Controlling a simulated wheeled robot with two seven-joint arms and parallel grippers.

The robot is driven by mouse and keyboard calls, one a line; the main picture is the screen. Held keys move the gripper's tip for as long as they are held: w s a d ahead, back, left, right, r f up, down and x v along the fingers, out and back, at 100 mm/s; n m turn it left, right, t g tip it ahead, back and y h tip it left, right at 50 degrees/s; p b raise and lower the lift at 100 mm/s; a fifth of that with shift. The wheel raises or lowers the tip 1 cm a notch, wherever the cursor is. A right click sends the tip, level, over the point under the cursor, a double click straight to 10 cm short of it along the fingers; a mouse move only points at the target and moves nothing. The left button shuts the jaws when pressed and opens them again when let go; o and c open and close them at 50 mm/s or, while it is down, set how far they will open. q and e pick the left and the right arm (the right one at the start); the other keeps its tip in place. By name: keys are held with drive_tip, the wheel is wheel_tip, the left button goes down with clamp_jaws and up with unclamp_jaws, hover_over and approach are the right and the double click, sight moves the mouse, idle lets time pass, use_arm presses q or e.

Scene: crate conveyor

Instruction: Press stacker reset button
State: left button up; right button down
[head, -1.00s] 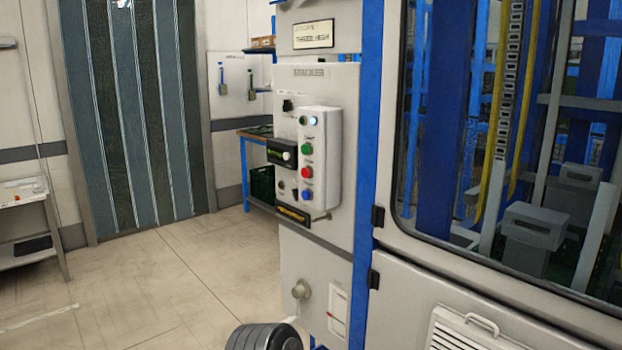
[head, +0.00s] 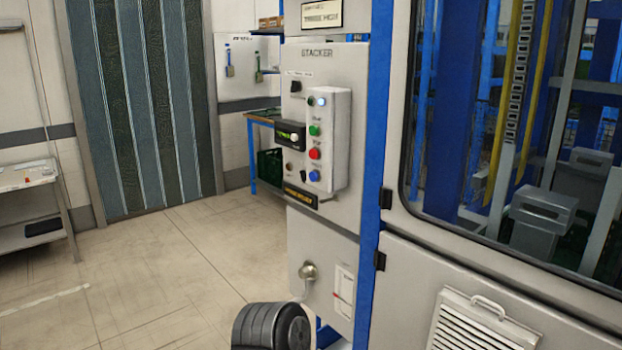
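The stacker control panel (head: 330,215) is a light grey upright cabinet face labelled STACKER. A raised white button box (head: 338,140) on it carries a column of controls: a small light at the top, a green button (head: 314,130), a red button (head: 314,153) and a blue button (head: 314,175). The small labels beside the buttons are too blurred to read, so I cannot tell from lettering which is reset. A dark cylindrical part of mine (head: 270,327) shows at the bottom. Neither gripper is in view.
A blue post (head: 376,130) and a machine door with a window (head: 500,110) stand right of the panel. A knob (head: 309,271) sits low on the cabinet. A bench (head: 30,177) stands at the far left. The tiled floor (head: 150,270) left of the cabinet is open.

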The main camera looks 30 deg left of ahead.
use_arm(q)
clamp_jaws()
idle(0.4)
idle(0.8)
